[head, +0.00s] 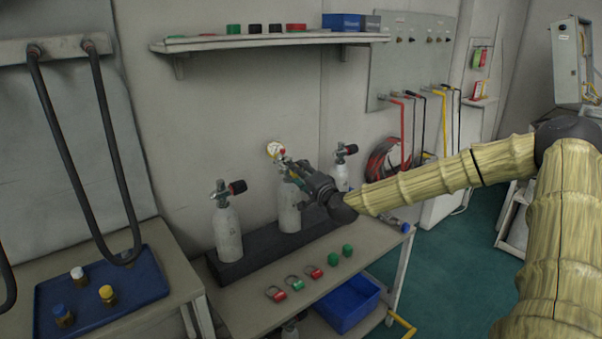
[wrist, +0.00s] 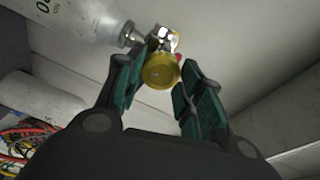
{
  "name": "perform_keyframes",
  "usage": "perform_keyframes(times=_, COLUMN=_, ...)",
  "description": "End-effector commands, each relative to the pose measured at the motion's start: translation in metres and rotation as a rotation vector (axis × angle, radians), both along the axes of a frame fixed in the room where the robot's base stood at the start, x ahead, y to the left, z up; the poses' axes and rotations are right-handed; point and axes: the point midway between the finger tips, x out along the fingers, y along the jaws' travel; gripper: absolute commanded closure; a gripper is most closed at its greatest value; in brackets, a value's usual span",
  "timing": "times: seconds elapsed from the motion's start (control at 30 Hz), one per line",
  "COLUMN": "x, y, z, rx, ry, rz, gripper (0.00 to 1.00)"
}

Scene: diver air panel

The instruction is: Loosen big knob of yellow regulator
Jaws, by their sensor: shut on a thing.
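The yellow regulator's big knob (wrist: 160,71) is a round yellow disc between my gripper's fingers in the wrist view. My gripper (wrist: 158,88) has green-padded fingers, shut on this knob. The metal regulator body (wrist: 163,38) sits behind the knob, beside the neck of a white cylinder (wrist: 80,18). In the head view my gripper (head: 297,175) is at the top of the middle cylinder (head: 289,210). A white round gauge (head: 275,149) shows just beyond it. The knob is mostly hidden by my gripper in the head view.
A left cylinder (head: 227,235) and a right cylinder (head: 342,176), each with a black-and-red valve, flank the middle one. A shelf (head: 230,42) hangs above. A blue tray (head: 150,290) stands at left.

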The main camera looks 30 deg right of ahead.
Motion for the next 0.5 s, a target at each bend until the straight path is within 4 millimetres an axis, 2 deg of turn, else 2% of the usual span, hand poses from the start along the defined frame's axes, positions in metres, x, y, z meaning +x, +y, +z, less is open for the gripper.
perform_keyframes(times=0.5, x=0.0, y=0.0011, z=0.0002, rx=-0.491, ry=0.04, rz=0.002, gripper=0.86)
